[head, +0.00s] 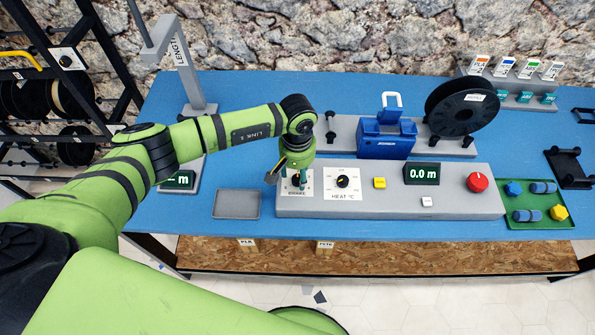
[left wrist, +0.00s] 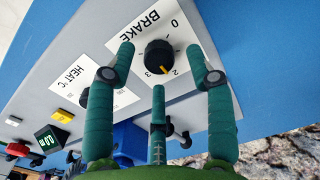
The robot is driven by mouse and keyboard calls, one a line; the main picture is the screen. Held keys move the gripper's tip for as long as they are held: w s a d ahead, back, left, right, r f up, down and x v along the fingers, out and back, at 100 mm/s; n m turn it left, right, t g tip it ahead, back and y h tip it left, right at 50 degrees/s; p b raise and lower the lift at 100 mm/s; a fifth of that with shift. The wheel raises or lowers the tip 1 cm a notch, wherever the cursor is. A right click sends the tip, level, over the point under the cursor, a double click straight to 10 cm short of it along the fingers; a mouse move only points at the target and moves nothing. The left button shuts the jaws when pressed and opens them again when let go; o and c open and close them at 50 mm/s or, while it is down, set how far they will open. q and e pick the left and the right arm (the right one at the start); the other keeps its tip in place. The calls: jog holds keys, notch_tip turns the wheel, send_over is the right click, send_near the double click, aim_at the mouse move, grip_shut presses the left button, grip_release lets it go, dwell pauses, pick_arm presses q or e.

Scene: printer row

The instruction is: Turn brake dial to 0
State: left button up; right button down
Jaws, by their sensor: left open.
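The brake dial (left wrist: 157,52) is a black knob with a yellow pointer on a white plate (left wrist: 180,40) lettered BRAKE in the left wrist view. The pointer points close to the 2; the 0 is at the plate's upper part. My left gripper (left wrist: 160,62) is open, its three green fingers spread around the dial; I cannot tell whether any finger touches it. In the head view my left gripper (head: 297,178) points down over the brake plate (head: 290,189) at the left end of the grey console (head: 390,208), hiding much of the dial. My right gripper is not in view.
Right of the brake plate are the heat dial (head: 342,181), a yellow button (head: 379,183), a display (head: 421,173) reading 0.0 m and a red knob (head: 477,182). A grey tray (head: 237,204) lies left of the console. A blue device (head: 386,138) and black spool (head: 462,106) stand behind.

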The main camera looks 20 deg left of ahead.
pick_arm(q)
jog(key=shift+f, duration=0.75)
grip_shut()
